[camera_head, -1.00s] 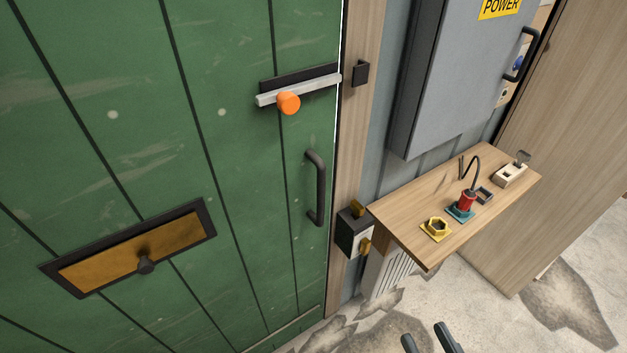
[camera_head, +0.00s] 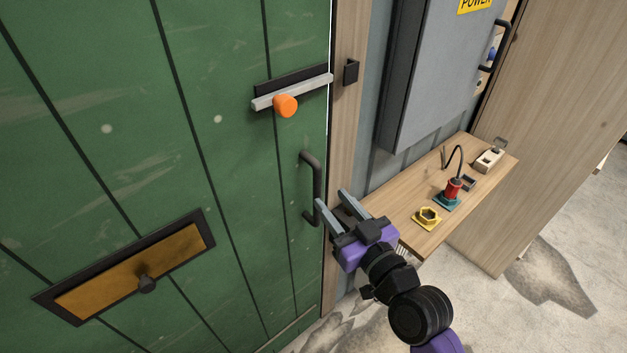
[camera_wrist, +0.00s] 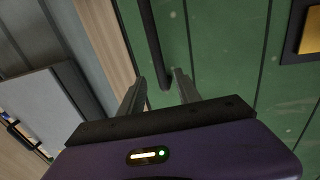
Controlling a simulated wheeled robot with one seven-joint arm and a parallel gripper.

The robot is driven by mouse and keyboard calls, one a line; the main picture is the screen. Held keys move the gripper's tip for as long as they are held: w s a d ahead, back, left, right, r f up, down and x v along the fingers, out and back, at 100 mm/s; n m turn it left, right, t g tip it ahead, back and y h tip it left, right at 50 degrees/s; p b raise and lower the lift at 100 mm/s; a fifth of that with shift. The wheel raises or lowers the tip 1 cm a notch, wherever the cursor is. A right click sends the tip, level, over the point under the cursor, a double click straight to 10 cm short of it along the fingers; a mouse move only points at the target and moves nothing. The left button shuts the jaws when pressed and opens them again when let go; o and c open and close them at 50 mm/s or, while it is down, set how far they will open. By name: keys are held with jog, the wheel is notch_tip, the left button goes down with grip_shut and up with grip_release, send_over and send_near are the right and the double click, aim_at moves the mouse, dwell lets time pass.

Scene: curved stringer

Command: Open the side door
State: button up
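The green plank side door (camera_head: 230,190) fills the left of the head view and appears shut against its wooden frame. A dark vertical pull handle (camera_head: 317,185) is near its right edge; it also shows in the wrist view (camera_wrist: 152,40). Above it is a grey sliding bolt (camera_head: 300,92) with an orange knob (camera_head: 285,106); the bolt's right end stops short of the dark catch (camera_head: 351,71) on the frame. My gripper (camera_head: 331,202) is open, its fingers pointing at the lower end of the handle. In the wrist view the handle's end lies between the fingertips. I cannot tell whether they touch it.
A wooden shelf (camera_head: 408,203) with a yellow nut-shaped piece (camera_head: 428,217), a red plug (camera_head: 453,190) and a cream box (camera_head: 489,160) juts out right of the door. A grey power cabinet (camera_head: 440,75) hangs above it. A brass flap (camera_head: 130,270) sits low on the door.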

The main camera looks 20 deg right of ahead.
aim_at(319, 184)
jog(key=w, duration=0.2)
jog(key=w+p, duration=0.1)
jog(key=w, duration=0.2)
jog(key=w+a, duration=0.1)
jog(key=w, duration=0.1)
jog(key=shift+w+p, duration=0.2)
jog(key=shift+p, duration=0.15)
jog(key=shift+c, duration=0.4)
grip_shut()
dwell(0.7)
